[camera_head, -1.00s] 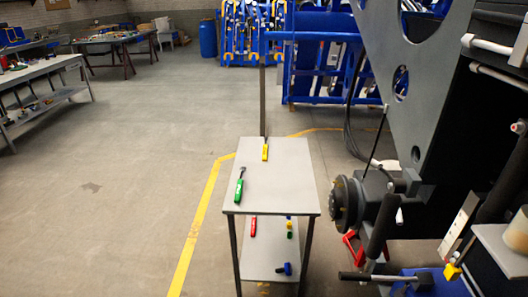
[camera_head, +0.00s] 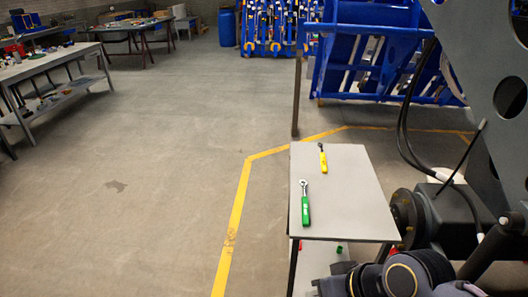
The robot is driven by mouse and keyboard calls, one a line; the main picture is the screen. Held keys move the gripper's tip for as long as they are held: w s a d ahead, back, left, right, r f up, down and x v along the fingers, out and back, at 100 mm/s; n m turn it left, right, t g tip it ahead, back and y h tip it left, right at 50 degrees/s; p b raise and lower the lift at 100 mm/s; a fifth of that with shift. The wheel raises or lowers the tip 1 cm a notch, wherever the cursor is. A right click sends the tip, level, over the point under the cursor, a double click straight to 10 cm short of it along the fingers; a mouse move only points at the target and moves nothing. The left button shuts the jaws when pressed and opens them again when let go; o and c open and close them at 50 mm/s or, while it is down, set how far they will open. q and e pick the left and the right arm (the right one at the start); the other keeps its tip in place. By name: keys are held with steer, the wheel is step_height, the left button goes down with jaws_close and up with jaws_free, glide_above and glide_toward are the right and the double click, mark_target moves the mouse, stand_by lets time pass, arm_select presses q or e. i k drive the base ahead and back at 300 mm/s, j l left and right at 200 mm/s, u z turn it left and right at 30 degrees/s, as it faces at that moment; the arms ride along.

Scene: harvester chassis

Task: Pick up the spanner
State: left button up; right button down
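A spanner with a green handle (camera_head: 305,207) and a metal head lies on the left side of the grey table top, with its head toward the far side. A second tool with a yellow handle (camera_head: 323,160) lies farther back on the same top; its dark tip is too small to identify. The small grey table (camera_head: 350,195) stands at the centre right. Part of my arm shows dark at the bottom right, in front of the table's near edge. I see no gripper fingers in the view.
The dark machine with a hub (camera_head: 408,215) stands close to the table's right side. A lower shelf (camera_head: 315,262) with small coloured items is partly hidden. A grey workbench (camera_head: 45,70) stands at the far left. The floor left of the yellow line (camera_head: 234,225) is clear.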

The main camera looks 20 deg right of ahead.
mark_target(322, 156)
steer(key=i+j+u, duration=0.25)
steer(key=i, duration=0.3)
steer(key=i+j+u, duration=0.25)
steer(key=i, duration=0.35)
steer(key=i+z, duration=1.15)
steer(key=z, duration=0.4)
steer(key=i+z, duration=0.15)
steer(key=z, duration=0.35)
steer(key=i+z, duration=0.15)
steer(key=z, duration=0.35)
steer(key=i+z, duration=0.1)
steer(key=z, duration=0.4)
steer(key=i+j+z, duration=0.1)
steer(key=z, duration=0.4)
steer(key=i+j+z, duration=0.1)
steer(key=z, duration=0.2)
steer(key=i+j+z, duration=0.2)
steer(key=z, duration=0.15)
